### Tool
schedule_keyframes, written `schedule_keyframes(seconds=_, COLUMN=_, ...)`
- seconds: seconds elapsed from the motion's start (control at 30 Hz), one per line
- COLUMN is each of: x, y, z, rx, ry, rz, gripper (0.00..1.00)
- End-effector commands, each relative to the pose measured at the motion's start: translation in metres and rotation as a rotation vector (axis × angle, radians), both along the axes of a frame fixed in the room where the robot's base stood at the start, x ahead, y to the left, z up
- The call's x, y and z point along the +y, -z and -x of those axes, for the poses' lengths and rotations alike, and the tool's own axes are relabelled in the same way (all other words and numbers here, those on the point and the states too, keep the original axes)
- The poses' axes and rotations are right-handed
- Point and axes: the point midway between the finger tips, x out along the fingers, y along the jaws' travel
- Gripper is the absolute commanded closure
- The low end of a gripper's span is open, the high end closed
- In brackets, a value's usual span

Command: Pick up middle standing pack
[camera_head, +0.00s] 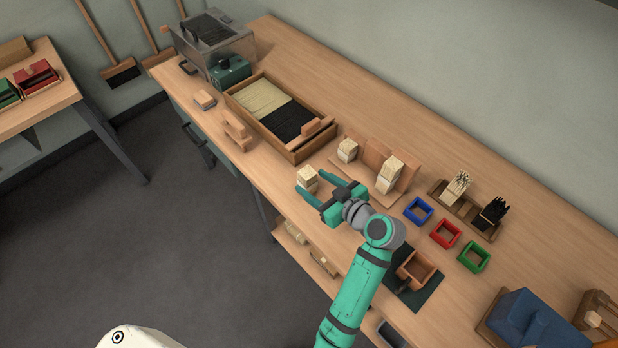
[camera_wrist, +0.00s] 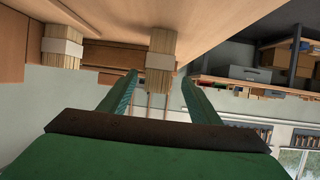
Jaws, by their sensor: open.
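A pale bristle pack (camera_head: 307,178) with a light band stands upright near the table's front edge. In the wrist view this pack (camera_wrist: 161,48) appears upside down, between and just beyond the fingertips. My gripper (camera_head: 309,181) is open, its two green fingers spread on either side of the pack; I cannot tell whether they touch it. The gripper also shows in the wrist view (camera_wrist: 159,77). A second pack (camera_head: 347,151) stands farther back, and a larger one (camera_head: 389,175) stands by a wooden upright. One neighbouring pack (camera_wrist: 62,46) shows at left in the wrist view.
A wooden tray (camera_head: 291,155) of pale and black bristles lies to the left. Blue (camera_head: 418,211), red (camera_head: 445,234) and green (camera_head: 473,257) frames lie right. A wooden holder (camera_head: 463,212) bears pale and black tufts.

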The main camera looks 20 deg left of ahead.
Motion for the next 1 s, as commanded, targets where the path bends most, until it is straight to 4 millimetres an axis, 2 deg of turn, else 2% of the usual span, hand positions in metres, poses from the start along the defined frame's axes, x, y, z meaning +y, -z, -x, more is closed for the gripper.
schedule_keyframes(seconds=0.1, x=0.014, y=0.006, z=-0.007, rx=0.0, ry=-0.002, rz=-0.001, gripper=0.43)
schedule_keyframes(seconds=0.37, x=0.029, y=0.012, z=-0.015, rx=0.0, ry=-0.001, rz=0.0, gripper=0.43)
schedule_keyframes(seconds=0.7, x=0.063, y=0.026, z=-0.035, rx=0.0, ry=0.0, rz=0.0, gripper=0.43)
schedule_keyframes(seconds=1.0, x=0.066, y=0.028, z=-0.037, rx=0.0, ry=0.001, rz=0.0, gripper=0.43)
